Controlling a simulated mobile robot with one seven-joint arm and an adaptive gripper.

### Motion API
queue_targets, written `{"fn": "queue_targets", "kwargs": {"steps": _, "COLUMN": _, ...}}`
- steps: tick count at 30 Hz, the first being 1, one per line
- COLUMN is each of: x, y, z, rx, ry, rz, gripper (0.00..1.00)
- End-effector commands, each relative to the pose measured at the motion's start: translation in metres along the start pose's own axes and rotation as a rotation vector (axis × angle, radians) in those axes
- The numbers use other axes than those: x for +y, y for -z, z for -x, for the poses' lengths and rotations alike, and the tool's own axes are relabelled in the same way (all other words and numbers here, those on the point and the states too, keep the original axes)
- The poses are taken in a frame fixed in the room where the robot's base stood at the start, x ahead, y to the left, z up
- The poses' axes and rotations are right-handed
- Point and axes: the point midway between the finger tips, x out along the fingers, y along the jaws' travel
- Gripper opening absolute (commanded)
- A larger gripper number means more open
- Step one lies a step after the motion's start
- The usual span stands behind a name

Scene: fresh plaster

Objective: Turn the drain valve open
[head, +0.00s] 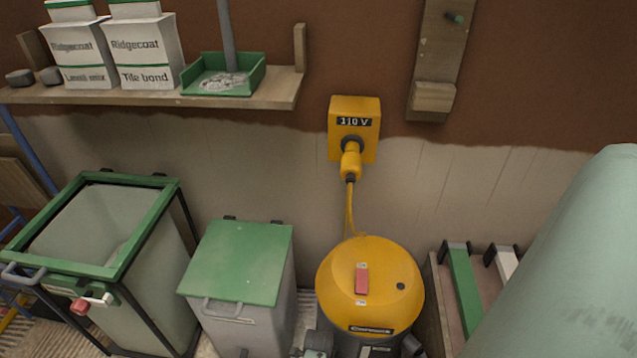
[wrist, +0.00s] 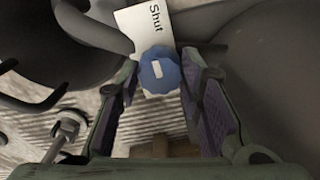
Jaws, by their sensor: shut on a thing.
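A blue scalloped knob (wrist: 168,82) with a short white mark sits between my fingertips in the wrist view. A white label (wrist: 142,24) reading "Shut" lies behind and above it; the rest of the label is hidden. The knob appears to be the drain valve's handle. My gripper (wrist: 160,72), green with purple inner pads, is shut on the knob, one finger on each side. The head view does not show my gripper or the blue knob.
A yellow-topped vacuum (head: 340,275) stands below a yellow 110 V socket box (head: 367,108). A green-lidded bin (head: 240,262) and an open green-rimmed tub (head: 150,225) with a red knob (head: 80,307) stand left. A shelf (head: 280,92) holds packs and a green tray.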

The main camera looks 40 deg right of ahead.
Motion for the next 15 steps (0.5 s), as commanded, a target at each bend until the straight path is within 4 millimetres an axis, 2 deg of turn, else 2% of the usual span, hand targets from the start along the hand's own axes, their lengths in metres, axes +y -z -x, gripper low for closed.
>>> {"fn": "queue_targets", "kwargs": {"steps": 4, "x": -0.0004, "y": -0.0001, "z": 0.0001, "rx": 0.000, "ry": 0.001, "rz": 0.000, "gripper": 0.06}}
{"fn": "queue_targets", "kwargs": {"steps": 15, "x": -0.0005, "y": -0.0005, "z": 0.0014, "rx": 0.001, "ry": 0.002, "rz": 0.075, "gripper": 0.06}}
